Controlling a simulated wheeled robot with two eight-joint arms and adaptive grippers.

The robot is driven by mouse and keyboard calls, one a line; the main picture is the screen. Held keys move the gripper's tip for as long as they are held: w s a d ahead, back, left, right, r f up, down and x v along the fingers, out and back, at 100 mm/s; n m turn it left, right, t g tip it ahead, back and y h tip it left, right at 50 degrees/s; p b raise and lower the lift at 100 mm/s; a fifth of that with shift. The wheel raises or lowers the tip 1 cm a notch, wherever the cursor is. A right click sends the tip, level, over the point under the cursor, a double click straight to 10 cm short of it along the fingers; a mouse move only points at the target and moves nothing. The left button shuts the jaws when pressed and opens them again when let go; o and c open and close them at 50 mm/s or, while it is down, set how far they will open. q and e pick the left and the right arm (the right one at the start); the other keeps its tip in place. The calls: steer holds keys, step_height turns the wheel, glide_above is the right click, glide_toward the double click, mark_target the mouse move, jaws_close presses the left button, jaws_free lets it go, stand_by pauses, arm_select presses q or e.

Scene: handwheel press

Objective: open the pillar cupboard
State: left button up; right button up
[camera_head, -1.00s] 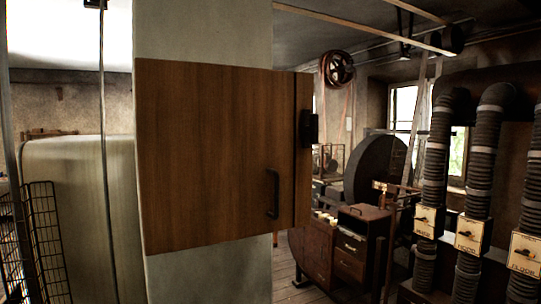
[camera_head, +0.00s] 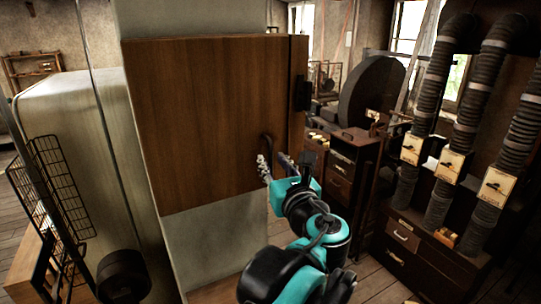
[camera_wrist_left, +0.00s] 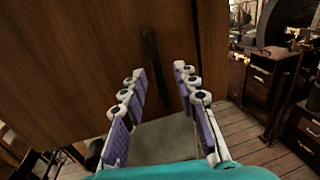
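The pillar cupboard has a flat brown wooden door (camera_head: 205,115), which looks closed. A dark vertical bar handle (camera_head: 267,143) sits at its lower right. In the left wrist view, the handle (camera_wrist_left: 151,58) runs up the door ahead of the gap between my fingers. My left gripper (camera_head: 275,163) is open at the handle's lower end, its fingers spread to either side. In the left wrist view, the open gripper (camera_wrist_left: 158,80) is empty, and I cannot tell whether it touches the door or handle. My right gripper is not in view.
The cupboard hangs on a pale pillar (camera_head: 213,245). A wire rack (camera_head: 60,185) and a rounded pale cabinet (camera_head: 70,110) stand at left. Ribbed hoses with switch boxes (camera_head: 455,165) and a drawer cabinet (camera_head: 345,165) stand at right. Some wooden floor shows between.

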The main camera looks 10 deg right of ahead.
arm_select(q)
steer(key=shift+w+a, duration=0.15)
steer(key=shift+w, duration=1)
steer(key=shift+c, duration=0.4)
jaws_close()
steer(key=shift+s, duration=0.1)
